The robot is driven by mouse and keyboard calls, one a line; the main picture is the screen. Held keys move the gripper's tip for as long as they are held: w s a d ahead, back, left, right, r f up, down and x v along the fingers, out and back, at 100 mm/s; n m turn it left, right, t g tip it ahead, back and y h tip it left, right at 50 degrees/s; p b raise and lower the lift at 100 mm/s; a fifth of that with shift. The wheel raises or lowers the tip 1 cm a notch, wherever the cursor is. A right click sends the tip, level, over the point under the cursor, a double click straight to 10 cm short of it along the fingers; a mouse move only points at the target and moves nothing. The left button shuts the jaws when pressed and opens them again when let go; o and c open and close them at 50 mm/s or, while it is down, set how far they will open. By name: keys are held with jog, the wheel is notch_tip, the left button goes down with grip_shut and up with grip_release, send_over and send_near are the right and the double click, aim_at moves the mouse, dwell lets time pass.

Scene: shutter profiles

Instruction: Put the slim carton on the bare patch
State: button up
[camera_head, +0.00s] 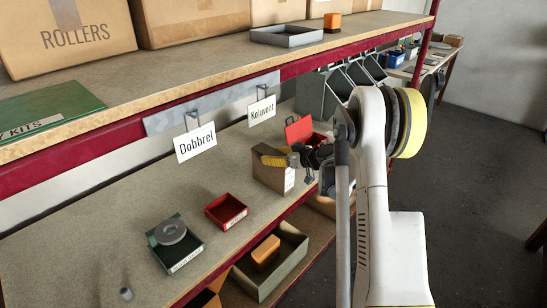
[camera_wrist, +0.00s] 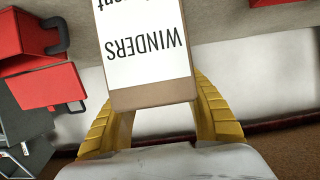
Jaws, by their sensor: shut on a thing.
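The slim carton (camera_head: 268,174) is a brown upright box with a white label, at the lower shelf below the "Koluvent" sign (camera_head: 262,110). In the wrist view the carton (camera_wrist: 150,95) fills the space between my yellow fingers, and its label reads "WINDERS". My gripper (camera_head: 274,156) is shut on the carton near its top. I cannot tell whether the carton's base touches the shelf. No marked patch stands out; bare grey shelf board (camera_head: 115,225) shows below the "Dobbrel" sign (camera_head: 195,142).
A red tray (camera_head: 226,211) and a green tray (camera_head: 155,262) with a grey disc (camera_head: 172,231) lie left of the carton. A red bin (camera_head: 298,130) stands behind it. The upper shelf's red edge (camera_head: 110,144) overhangs. A crate (camera_head: 288,275) sits below.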

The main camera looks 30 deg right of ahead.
jog(key=o, duration=1)
jog(key=shift+f, duration=0.2)
jog(key=o, duration=0.4)
jog(key=shift+r, duration=0.1)
